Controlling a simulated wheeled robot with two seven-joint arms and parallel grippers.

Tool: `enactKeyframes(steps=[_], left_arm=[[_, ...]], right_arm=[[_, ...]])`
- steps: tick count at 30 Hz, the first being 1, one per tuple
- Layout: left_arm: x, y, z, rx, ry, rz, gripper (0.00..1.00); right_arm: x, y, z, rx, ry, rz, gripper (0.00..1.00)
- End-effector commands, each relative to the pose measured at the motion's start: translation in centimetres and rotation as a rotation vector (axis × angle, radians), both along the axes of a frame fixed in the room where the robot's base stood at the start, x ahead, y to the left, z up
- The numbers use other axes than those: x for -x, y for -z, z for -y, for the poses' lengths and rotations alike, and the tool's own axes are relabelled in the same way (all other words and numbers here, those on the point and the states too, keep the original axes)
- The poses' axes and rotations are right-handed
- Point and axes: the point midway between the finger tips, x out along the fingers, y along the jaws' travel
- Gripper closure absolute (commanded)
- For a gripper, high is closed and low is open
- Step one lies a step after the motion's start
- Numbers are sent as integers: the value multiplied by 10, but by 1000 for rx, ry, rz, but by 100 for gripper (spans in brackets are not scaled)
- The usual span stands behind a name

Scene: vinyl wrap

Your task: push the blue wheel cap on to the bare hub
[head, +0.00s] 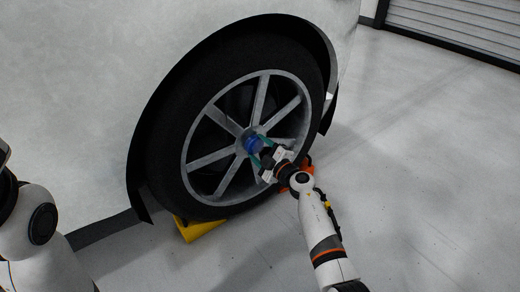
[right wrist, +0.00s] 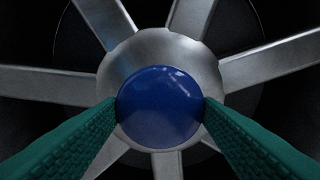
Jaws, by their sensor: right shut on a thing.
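The blue wheel cap (right wrist: 158,108) is a round glossy disc between the two green fingers of my right gripper (right wrist: 160,112) in the right wrist view. The gripper is shut on it. Behind the cap lies the grey metal hub (right wrist: 150,55), with spokes running outward. The cap covers the hub's middle in this view, and I cannot tell whether it touches the hub. In the head view the cap (head: 252,144) shows at the wheel's centre, with my right gripper (head: 261,149) reaching it from the lower right. My left gripper is out of view; only part of my left arm shows.
The wheel's black tyre (head: 165,150) sits under a dark wheel arch in a pale vehicle side (head: 80,80). A yellow chock (head: 198,229) lies below the tyre, and an orange thing (head: 306,163) is behind my right wrist. The floor at right (head: 430,170) is clear.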

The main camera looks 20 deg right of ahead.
Motion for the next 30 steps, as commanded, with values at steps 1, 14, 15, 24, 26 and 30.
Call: enactKeyframes(steps=[1,14,15,24,26,30], left_arm=[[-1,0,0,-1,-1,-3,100],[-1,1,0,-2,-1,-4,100],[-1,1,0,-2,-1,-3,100],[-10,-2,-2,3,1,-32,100],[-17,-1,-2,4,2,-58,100],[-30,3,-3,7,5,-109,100]], right_arm=[[-1,-2,0,0,2,3,64],[-1,-1,0,0,2,3,17],[-1,-1,0,0,2,3,17],[18,-4,7,0,2,-1,17],[30,-5,11,2,2,-2,17],[59,-6,22,1,2,-2,17]])
